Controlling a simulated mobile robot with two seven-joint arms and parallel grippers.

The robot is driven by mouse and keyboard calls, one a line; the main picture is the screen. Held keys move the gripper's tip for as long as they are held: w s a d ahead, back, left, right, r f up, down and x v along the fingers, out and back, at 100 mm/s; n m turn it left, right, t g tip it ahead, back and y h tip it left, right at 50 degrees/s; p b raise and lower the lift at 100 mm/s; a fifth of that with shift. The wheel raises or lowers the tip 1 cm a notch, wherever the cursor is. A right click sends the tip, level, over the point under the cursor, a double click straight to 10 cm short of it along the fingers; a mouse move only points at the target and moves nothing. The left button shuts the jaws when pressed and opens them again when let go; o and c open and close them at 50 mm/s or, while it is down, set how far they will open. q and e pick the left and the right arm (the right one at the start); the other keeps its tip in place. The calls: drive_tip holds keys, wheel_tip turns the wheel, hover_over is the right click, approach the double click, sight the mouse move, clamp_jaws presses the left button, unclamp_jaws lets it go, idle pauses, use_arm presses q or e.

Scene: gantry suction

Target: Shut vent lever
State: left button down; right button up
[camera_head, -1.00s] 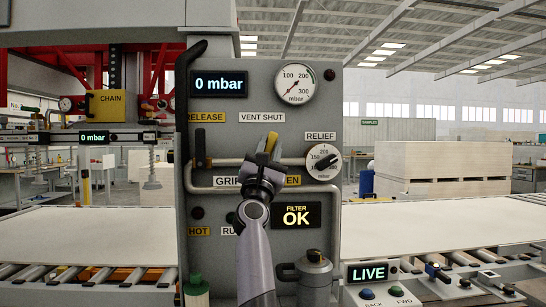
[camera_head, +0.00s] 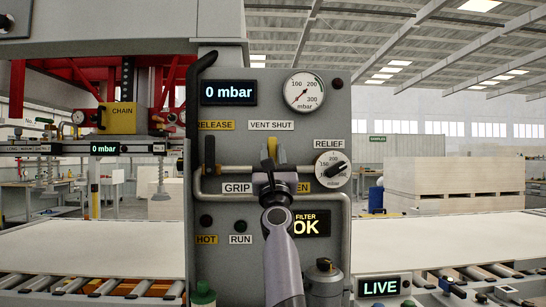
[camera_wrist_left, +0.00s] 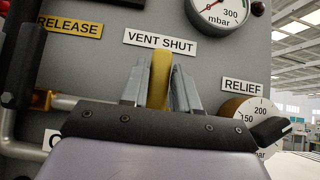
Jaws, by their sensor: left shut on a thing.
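The yellow vent lever (camera_head: 272,148) stands upright on the grey control panel, just below the "VENT SHUT" label (camera_head: 271,125). My left gripper (camera_head: 273,165) is shut on the lever, with a finger on each side of it. In the left wrist view the yellow lever (camera_wrist_left: 160,78) shows between the two grey fingers of my left gripper (camera_wrist_left: 160,90). The lever's lower part and its pivot are hidden behind the gripper. An "OPEN" label below is partly covered by my gripper. My right gripper is not in view.
The relief knob (camera_head: 333,169) is close to the right of my gripper. A dark release lever (camera_head: 210,155) stands to the left. A pipe (camera_head: 225,198) runs across the panel behind my gripper. The pressure displays (camera_head: 229,92) read 0 mbar.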

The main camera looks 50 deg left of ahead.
use_arm(q)
drive_tip(key=c, duration=0.9)
unclamp_jaws()
drive_tip(key=shift+s+d+f, duration=0.2)
drive_tip(key=shift+d+f, duration=0.1)
drive_tip(key=shift+f, duration=0.1)
drive_tip(key=shift+b+v, duration=0.7)
drive_tip(key=shift+v, duration=2.35)
